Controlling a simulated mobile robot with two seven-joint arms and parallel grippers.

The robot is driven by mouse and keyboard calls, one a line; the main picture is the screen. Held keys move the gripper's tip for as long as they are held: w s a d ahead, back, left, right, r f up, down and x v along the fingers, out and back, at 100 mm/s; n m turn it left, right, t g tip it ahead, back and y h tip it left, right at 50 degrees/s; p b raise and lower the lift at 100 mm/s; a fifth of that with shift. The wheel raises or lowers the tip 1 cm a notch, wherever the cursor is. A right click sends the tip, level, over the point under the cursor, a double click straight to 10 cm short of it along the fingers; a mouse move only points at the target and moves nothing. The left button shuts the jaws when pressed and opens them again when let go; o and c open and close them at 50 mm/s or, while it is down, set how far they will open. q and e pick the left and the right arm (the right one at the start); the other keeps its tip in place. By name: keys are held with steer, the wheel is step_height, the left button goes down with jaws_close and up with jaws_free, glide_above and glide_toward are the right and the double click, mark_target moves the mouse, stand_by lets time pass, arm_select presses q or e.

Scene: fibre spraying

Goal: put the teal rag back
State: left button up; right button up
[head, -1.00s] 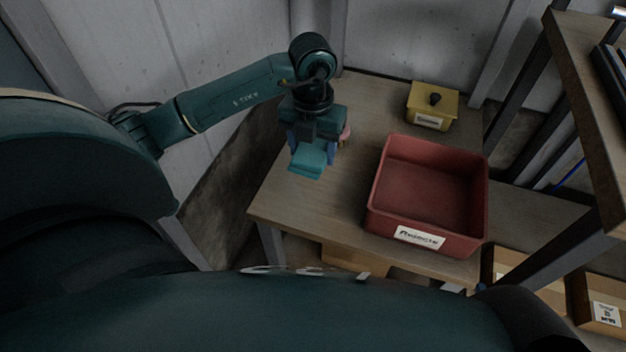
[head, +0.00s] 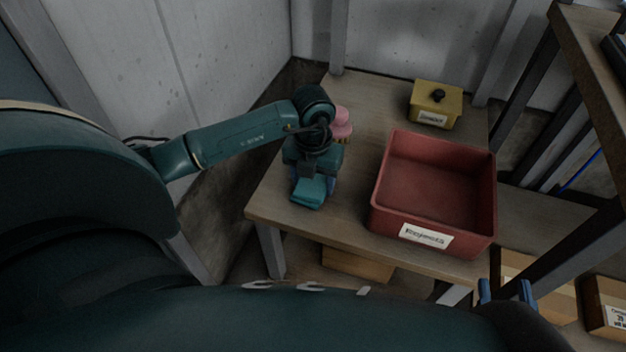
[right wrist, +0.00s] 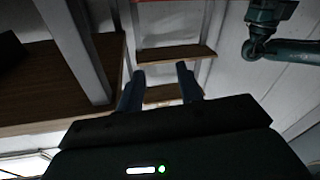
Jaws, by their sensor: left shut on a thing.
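The teal rag (head: 307,194) is a small folded cloth in the head view, at the left front part of the wooden table. My left gripper (head: 312,184) points down and is shut on the rag, with blue fingers on either side of it. The rag is low over the tabletop; I cannot tell whether it touches. My right gripper (head: 506,291) shows at the lower right of the head view, beyond the table's front edge. In the right wrist view my right gripper (right wrist: 159,88) has its fingers apart with nothing between them.
An empty red bin (head: 432,190) with a label stands right of the rag. A pink object (head: 341,122) stands just behind my left gripper. The bare wooden table (head: 352,205) shows between rag and bin.

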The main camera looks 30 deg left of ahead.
arm_select(q)
steer(key=shift+f, duration=0.1)
steer(key=o, duration=0.9)
steer(key=shift+o, duration=0.2)
